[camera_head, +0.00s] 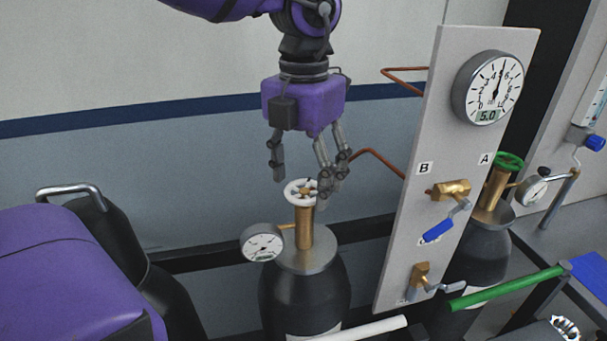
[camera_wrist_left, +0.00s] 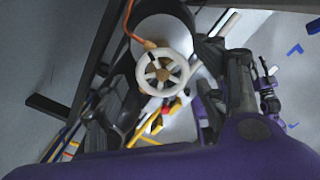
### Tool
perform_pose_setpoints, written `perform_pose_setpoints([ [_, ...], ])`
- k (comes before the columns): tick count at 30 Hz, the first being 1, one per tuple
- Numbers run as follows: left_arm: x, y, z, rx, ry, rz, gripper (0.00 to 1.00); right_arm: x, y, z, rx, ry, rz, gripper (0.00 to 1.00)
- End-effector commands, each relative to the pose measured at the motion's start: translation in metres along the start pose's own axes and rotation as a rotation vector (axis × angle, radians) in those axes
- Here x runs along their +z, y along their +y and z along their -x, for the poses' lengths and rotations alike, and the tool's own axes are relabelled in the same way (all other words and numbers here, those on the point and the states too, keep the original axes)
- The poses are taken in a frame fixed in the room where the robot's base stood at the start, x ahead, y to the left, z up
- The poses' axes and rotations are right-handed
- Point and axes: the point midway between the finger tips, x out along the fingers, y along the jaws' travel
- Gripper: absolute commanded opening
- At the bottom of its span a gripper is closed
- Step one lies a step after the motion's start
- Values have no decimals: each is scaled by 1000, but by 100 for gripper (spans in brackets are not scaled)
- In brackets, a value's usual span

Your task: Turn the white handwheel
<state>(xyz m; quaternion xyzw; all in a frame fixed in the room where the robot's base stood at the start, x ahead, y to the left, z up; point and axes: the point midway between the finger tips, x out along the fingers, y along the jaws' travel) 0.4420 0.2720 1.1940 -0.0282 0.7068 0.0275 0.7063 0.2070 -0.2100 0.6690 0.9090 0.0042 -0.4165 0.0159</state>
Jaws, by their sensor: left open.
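The white handwheel (camera_head: 300,192) sits on a brass valve stem (camera_head: 304,228) on top of a dark gas cylinder (camera_head: 303,290). In the left wrist view the handwheel (camera_wrist_left: 163,72) shows face on, with spokes and a brass-coloured hub. My left gripper (camera_head: 305,180) points down just above the handwheel. Its fingers are spread apart and hold nothing. From the head view I cannot tell whether a finger touches the rim. The right gripper is not in view.
A round gauge (camera_head: 263,242) is joined to the stem on the left. A grey panel (camera_head: 420,150) with a large gauge (camera_head: 488,87) and valves stands right of the cylinder. A green handwheel (camera_head: 510,161) tops another cylinder behind it. A copper pipe (camera_head: 375,156) runs close to the fingers.

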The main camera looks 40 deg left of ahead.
Motion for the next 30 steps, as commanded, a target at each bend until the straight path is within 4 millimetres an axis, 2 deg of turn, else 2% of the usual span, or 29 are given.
perform_pose_setpoints([
  [8, 0, 0, -2, 0, -1, 0, 65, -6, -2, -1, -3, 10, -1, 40],
  [18, 0, 0, -2, 1, -1, 0, 22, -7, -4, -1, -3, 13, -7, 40],
  [30, 2, 0, -4, 1, 0, -79, 21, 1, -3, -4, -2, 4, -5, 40],
])
